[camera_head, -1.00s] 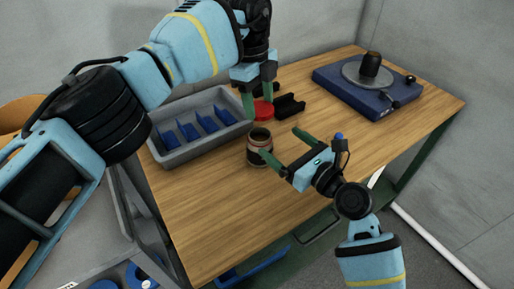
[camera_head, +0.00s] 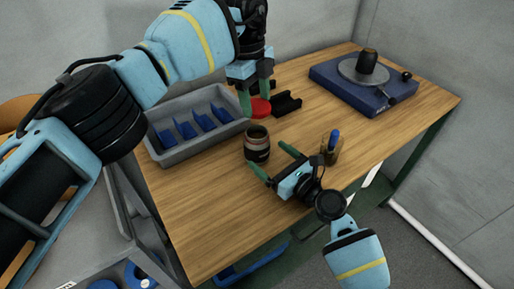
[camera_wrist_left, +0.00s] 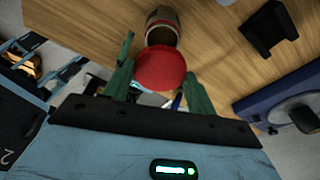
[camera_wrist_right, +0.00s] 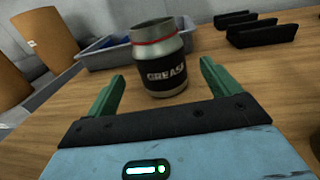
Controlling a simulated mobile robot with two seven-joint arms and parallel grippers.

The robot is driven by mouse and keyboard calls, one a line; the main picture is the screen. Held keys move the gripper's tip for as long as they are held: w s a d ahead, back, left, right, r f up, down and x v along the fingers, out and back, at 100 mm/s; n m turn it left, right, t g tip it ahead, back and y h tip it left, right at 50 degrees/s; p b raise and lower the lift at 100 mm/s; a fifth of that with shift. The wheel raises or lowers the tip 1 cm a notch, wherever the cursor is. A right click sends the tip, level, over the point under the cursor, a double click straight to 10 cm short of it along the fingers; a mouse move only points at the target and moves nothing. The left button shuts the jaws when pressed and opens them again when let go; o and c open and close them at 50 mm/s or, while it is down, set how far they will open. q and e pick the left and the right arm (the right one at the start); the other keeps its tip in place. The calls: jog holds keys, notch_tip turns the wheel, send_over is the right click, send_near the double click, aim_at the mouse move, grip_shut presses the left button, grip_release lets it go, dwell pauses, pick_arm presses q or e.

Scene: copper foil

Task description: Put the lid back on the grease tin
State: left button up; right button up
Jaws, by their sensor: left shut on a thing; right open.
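The grease tin (camera_head: 257,146) stands upright and open on the wooden table; its dark label reads GREASE in the right wrist view (camera_wrist_right: 164,72). My left gripper (camera_head: 259,104) is shut on the red lid (camera_head: 260,108), behind the tin and above the table. In the left wrist view the lid (camera_wrist_left: 160,68) sits between the green fingers, and the tin (camera_wrist_left: 162,30) shows beyond it. My right gripper (camera_head: 273,160) is open and empty in front of the tin. Its fingers point towards the tin, which in the right wrist view lies beyond their tips.
A grey bin (camera_head: 173,153) with blue dividers stands left of the tin. A black block-like holder (camera_head: 286,104) is behind the tin. A cup with a blue-topped item (camera_head: 332,147) stands right. A blue turntable base (camera_head: 339,89) fills the back right. The front left tabletop is clear.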

aim_at(266, 153)
jog(key=shift+x, duration=2.3)
jog(key=c, duration=1.5)
pick_arm(q)
jog(key=shift+f, duration=2.5)
pick_arm(e)
jog(key=shift+o, duration=0.2)
